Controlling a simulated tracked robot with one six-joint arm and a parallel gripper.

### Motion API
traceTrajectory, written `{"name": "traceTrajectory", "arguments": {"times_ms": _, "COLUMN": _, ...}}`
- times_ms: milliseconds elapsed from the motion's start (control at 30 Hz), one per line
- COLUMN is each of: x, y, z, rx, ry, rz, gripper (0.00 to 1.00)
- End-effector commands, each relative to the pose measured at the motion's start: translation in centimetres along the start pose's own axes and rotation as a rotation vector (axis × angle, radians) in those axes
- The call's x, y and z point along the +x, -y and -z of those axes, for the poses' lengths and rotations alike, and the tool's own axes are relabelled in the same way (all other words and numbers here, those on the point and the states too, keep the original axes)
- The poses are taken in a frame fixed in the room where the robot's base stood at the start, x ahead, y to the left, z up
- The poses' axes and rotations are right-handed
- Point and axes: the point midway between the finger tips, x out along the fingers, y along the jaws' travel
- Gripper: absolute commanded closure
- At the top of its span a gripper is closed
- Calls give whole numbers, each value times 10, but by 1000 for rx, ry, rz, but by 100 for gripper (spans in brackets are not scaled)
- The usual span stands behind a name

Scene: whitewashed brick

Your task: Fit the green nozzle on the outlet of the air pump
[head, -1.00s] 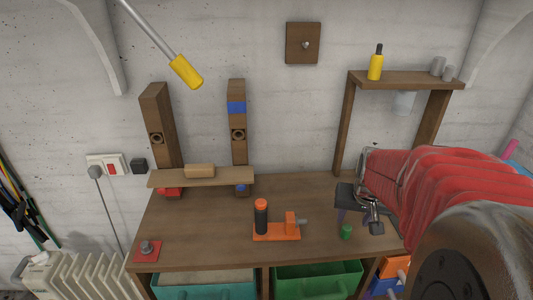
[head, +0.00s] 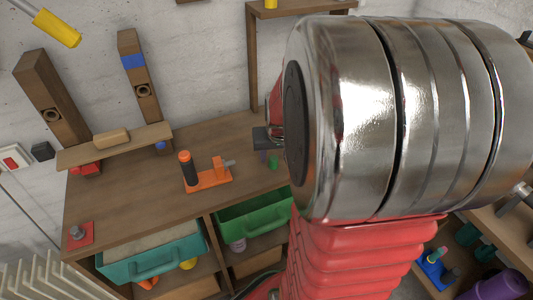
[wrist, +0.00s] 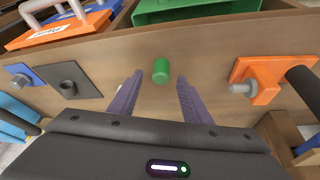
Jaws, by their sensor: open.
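The green nozzle (head: 272,162) stands on the wooden bench, right of the air pump. In the wrist view the nozzle (wrist: 161,70) shows in the gap between my two purple fingertips, apart from both. I cannot tell how far above the bench the tips are. My gripper (wrist: 159,76) is open and empty; in the head view it is mostly hidden behind my arm. The air pump (head: 211,180) has an orange base and a dark upright cylinder with an orange top. Its grey outlet (head: 229,163) points right, toward the nozzle; it also shows in the wrist view (wrist: 241,88), bare.
A red plate with a grey knob (head: 79,234) lies at the bench's left front. A low shelf (head: 115,146) stands at the back left. Teal (head: 150,262) and green (head: 255,214) bins sit below the bench. The wrist view shows a dark socket plate (wrist: 68,82).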

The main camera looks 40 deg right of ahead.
Motion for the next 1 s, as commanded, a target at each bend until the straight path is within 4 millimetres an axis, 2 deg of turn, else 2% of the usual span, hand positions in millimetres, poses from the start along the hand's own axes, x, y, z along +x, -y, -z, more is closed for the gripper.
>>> {"name": "traceTrajectory", "arguments": {"times_ms": 200, "x": 25, "y": 1, "z": -1, "rx": 0, "ry": 3, "rz": 0, "gripper": 56}}
{"name": "traceTrajectory", "arguments": {"times_ms": 333, "x": 34, "y": 1, "z": 0, "rx": 0, "ry": 2, "rz": 0, "gripper": 56}}
{"name": "traceTrajectory", "arguments": {"times_ms": 933, "x": 36, "y": 0, "z": 0, "rx": 0, "ry": 0, "rz": 0, "gripper": 56}}
{"name": "traceTrajectory", "arguments": {"times_ms": 1000, "x": 36, "y": 0, "z": 0, "rx": 0, "ry": 0, "rz": 0, "gripper": 60}}
